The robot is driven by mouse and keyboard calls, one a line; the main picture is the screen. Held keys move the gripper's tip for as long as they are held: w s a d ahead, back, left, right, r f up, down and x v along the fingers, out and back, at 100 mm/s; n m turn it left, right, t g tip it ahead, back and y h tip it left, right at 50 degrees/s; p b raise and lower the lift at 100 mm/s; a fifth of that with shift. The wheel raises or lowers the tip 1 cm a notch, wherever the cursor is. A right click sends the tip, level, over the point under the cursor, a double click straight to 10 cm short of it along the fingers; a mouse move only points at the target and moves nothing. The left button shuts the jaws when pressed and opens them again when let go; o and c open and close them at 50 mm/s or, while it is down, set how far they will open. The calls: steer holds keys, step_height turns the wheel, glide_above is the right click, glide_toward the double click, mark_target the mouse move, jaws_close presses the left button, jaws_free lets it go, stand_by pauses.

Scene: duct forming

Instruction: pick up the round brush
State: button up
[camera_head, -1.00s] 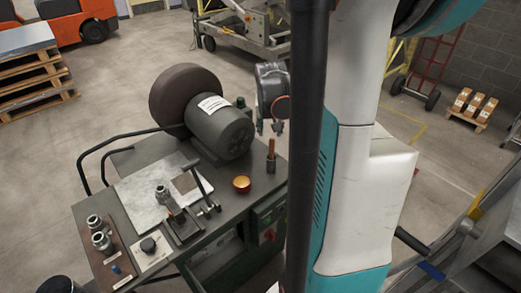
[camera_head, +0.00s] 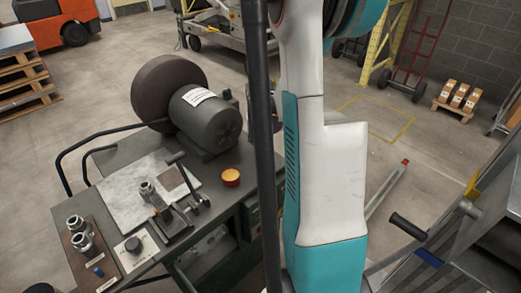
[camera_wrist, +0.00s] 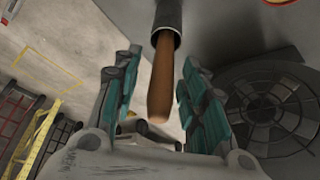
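In the wrist view a brown wooden handle (camera_wrist: 160,80), which looks like the round brush's handle, sticks out of a dark cylindrical holder (camera_wrist: 167,18). The holder hides the brush's other end. My gripper (camera_wrist: 159,60) is open. Its two teal-padded fingers stand on either side of the handle, with visible gaps to both. In the head view my column and arm hide the brush and nearly all of the gripper.
Open floor lies right.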

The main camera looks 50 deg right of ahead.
steer(key=shift+x, duration=1.05)
steer(key=shift+r, duration=0.1)
jaws_close()
step_height(320, 180, up, 20)
steer(key=p, duration=0.7)
